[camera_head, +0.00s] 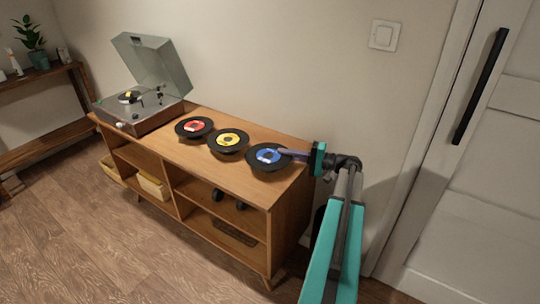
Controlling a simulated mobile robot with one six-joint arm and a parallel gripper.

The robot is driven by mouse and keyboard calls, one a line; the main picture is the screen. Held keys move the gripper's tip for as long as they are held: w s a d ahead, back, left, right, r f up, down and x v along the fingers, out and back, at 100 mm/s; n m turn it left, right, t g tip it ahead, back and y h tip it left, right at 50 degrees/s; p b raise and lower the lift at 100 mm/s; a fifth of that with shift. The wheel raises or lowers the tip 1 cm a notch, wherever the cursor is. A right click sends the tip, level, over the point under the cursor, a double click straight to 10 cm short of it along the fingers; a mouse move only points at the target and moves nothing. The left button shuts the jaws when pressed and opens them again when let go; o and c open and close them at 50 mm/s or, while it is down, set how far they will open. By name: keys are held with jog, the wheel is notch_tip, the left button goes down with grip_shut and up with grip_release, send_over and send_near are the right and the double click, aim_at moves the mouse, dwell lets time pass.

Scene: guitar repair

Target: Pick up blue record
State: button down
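The blue record (269,156), black with a blue label, is at the right end of the wooden cabinet top, the rightmost of three records. My gripper (282,152) reaches in from the right, with its fingertips over or at the right part of the blue label. The fingers cover a little of the record's right side. The fingers overlap in this view, so I cannot tell whether they are open, shut or touching the record.
A yellow-label record (229,140) and a red-label record (194,127) lie to the left. A turntable (135,112) with its lid raised stands at the cabinet's (195,152) left end. The wall is close behind; a door (480,200) is at right.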

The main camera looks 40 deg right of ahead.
jog(key=shift+r, duration=0.15)
jog(key=shift+r, duration=0.5)
jog(key=shift+s+a+r, duration=0.1)
jog(key=shift+a+r, duration=0.15)
jog(key=shift+r, duration=0.35)
jog(key=shift+a+r, duration=0.2)
jog(key=shift+r, duration=0.4)
jog(key=a, duration=0.5)
jog(key=a+r, duration=0.1)
jog(key=a, duration=0.9)
jog(key=shift+s+r, duration=0.2)
jog(key=shift+s, duration=0.2)
